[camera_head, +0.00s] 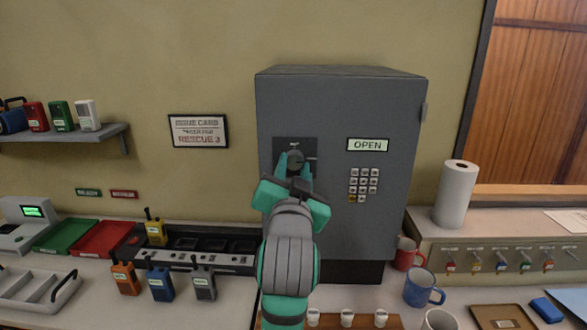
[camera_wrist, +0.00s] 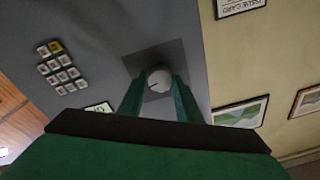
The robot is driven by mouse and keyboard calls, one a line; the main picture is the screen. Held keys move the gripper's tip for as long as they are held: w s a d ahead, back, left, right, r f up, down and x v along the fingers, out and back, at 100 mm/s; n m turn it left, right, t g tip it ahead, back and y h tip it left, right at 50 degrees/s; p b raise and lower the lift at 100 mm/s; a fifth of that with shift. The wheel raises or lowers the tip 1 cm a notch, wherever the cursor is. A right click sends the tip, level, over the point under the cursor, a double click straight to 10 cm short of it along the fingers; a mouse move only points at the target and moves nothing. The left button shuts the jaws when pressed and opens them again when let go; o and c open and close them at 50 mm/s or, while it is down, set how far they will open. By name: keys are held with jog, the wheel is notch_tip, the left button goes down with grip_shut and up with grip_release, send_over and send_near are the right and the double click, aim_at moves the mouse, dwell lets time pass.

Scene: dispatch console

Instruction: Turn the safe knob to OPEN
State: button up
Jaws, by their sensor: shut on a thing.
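The grey safe (camera_head: 340,105) stands on the counter in the middle of the head view. Its round knob (camera_head: 296,157) sits on a dark square plate at the upper left of the door. My gripper (camera_head: 294,166) is shut on the knob from the front. In the wrist view the pale round knob (camera_wrist: 159,83) with a dark pointer line lies between my green fingertips (camera_wrist: 158,92). A label reading OPEN (camera_head: 367,145) is to the right of the knob. I cannot read the small marks around the knob, and my fingers hide part of it.
A keypad (camera_head: 364,184) is on the door, right of my gripper. Radios and a charger (camera_head: 190,255) stand on the counter at left. Red (camera_head: 408,254) and blue (camera_head: 422,288) mugs and a paper roll (camera_head: 455,195) stand at right. Small white cups line the front below my arm.

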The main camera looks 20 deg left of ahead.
jog(key=shift+m, duration=0.7)
jog(key=shift+a+m, duration=0.1)
jog(key=shift+m, duration=0.2)
jog(key=o, duration=1)
jog(key=shift+o, duration=0.2)
jog(key=shift+d, duration=0.2)
